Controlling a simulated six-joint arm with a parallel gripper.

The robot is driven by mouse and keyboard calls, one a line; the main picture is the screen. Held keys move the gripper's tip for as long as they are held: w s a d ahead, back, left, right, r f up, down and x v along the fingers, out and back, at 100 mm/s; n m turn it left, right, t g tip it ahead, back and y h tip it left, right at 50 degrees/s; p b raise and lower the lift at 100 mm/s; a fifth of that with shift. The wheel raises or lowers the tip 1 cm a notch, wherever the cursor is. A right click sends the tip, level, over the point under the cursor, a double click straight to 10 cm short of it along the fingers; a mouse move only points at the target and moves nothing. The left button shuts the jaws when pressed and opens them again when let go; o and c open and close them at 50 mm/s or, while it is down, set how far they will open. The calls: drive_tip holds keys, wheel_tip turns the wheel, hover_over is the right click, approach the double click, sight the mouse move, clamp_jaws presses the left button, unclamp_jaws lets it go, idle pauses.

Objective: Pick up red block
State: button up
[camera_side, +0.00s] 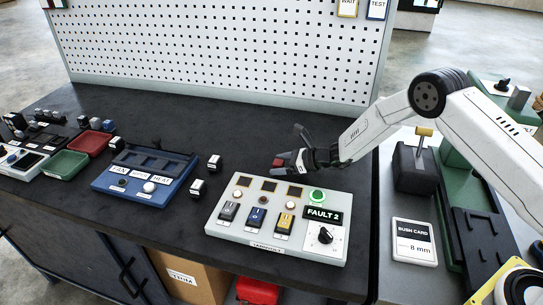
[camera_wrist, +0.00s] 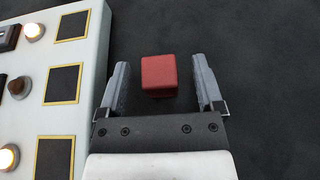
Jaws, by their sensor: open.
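The red block (camera_wrist: 158,75) is a small cube on the dark bench top, between my gripper's two fingers in the wrist view, with a gap to each finger. In the side view the red block (camera_side: 278,162) shows just at the fingertips, partly hidden by my gripper. My gripper (camera_wrist: 162,82) is open, with one grey finger on each side of the block. In the side view my gripper (camera_side: 288,158) is low over the bench, behind the white panel box.
The white panel box (camera_side: 232,236) with switches and "FAULT 2" stands close in front of the block. A blue panel (camera_side: 130,186), two small black-and-white blocks (camera_side: 214,163), green tray (camera_side: 64,166) and red tray (camera_side: 91,144) lie left. A pegboard (camera_side: 220,50) stands behind.

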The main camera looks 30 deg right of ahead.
drive_tip(key=shift+w+a+f, duration=0.1)
drive_tip(key=shift+w+a, duration=0.15)
drive_tip(key=shift+c, duration=0.2)
clamp_jaws()
idle(0.5)
drive_tip(key=shift+r, duration=0.95)
drive_tip(key=s+d+r, duration=0.2)
drive_tip(key=s+r, duration=0.9)
drive_tip(key=s, duration=0.3)
